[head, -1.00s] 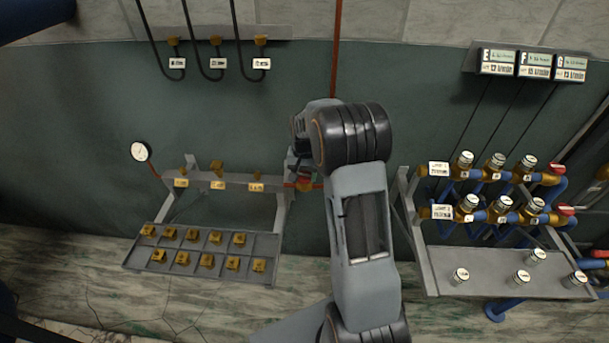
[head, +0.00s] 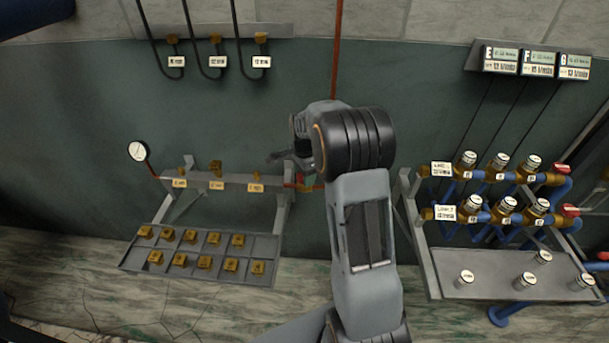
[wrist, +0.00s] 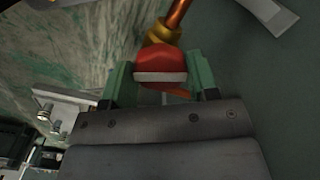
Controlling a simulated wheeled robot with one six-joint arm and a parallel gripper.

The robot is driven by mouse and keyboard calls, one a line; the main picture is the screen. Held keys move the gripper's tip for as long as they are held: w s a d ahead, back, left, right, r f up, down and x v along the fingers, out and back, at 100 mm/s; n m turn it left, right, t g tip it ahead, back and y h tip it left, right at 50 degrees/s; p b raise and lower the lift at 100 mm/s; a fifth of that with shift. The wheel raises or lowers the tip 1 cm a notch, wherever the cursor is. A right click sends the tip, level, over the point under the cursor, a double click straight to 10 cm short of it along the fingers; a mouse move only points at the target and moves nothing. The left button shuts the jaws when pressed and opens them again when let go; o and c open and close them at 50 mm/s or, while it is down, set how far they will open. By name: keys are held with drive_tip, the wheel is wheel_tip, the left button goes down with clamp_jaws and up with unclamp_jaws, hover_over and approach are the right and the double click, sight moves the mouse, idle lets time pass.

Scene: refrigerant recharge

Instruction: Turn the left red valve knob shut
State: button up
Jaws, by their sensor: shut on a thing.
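The left red valve knob (wrist: 162,65) is between my gripper's green fingers in the wrist view, with a pale band across it. A brass fitting and copper pipe (wrist: 160,30) rise behind it. My gripper (wrist: 161,79) is shut on the knob, one finger on each side. In the head view the red and brass valve (head: 304,186) shows partly at the right end of the left rack, below my gripper (head: 280,159). My wrist hides part of that area, and the fingertips are not clear there.
The left rack's tray (head: 128,262) holds several brass pieces. A round gauge (head: 138,151) stands at the rack's left. The right rack (head: 455,285) carries several capped brass valves and red handles (head: 562,168).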

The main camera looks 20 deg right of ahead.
drive_tip(key=shift+m, duration=2.2)
drive_tip(key=o, duration=0.9)
drive_tip(key=shift+r, duration=0.15)
wheel_tip(320, 180, up, 14)
drive_tip(key=shift+f+b, duration=0.2)
drive_tip(key=shift+b, duration=0.25)
